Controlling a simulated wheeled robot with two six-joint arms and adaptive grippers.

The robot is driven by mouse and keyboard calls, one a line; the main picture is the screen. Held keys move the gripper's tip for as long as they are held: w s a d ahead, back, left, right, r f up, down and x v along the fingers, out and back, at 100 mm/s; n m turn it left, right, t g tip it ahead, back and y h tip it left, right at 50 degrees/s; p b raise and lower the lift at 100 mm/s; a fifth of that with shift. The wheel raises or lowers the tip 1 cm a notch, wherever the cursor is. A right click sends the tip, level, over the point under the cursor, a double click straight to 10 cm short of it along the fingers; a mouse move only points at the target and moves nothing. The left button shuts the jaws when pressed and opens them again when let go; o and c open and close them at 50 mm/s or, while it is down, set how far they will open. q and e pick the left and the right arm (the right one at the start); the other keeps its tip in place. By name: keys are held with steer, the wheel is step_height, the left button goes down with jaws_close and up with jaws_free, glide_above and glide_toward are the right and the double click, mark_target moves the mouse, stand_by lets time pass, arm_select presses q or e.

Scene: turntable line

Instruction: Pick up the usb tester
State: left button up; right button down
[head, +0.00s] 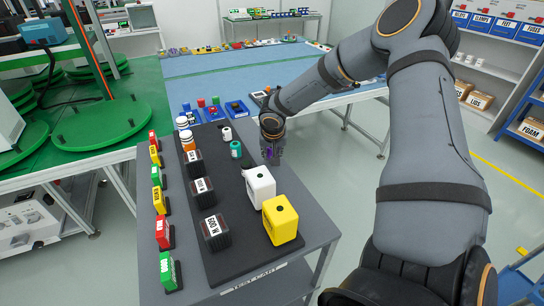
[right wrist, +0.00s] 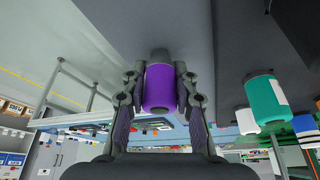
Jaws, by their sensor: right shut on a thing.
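My right gripper (head: 271,150) reaches down over the right edge of the dark mat on the grey stand. In the right wrist view the gripper (right wrist: 160,92) is shut on a purple cylinder (right wrist: 158,86) with a narrower grey end, one finger on each side. In the head view most of the cylinder is hidden by the fingers. I cannot tell whether it touches the surface. No label reading usb tester is legible, so I cannot tell which thing that is. My left gripper is not in view.
Near the gripper are a white block (head: 259,186), a yellow block (head: 280,220) and a teal bottle (head: 235,149). Black labelled boxes (head: 215,233) and coloured pieces (head: 165,232) line the grey stand's left. A green table (head: 110,160) stands left, a blue-topped table (head: 240,66) behind.

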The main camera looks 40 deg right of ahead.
steer(key=shift+r, duration=0.3)
step_height(320, 180, up, 3)
steer(key=shift+f, duration=0.1)
steer(key=s+a+r+b, duration=0.3)
steer(key=s+a+r, duration=0.3)
steer(key=s+r, duration=0.3)
steer(key=s, duration=0.3)
steer(key=shift+s+a+r, duration=0.15)
steer(key=shift+a+r, duration=0.15)
steer(key=shift+a, duration=0.05)
steer(key=shift+r, duration=0.1)
step_height(320, 180, up, 10)
steer(key=p, duration=0.9)
steer(key=shift+p, duration=0.4)
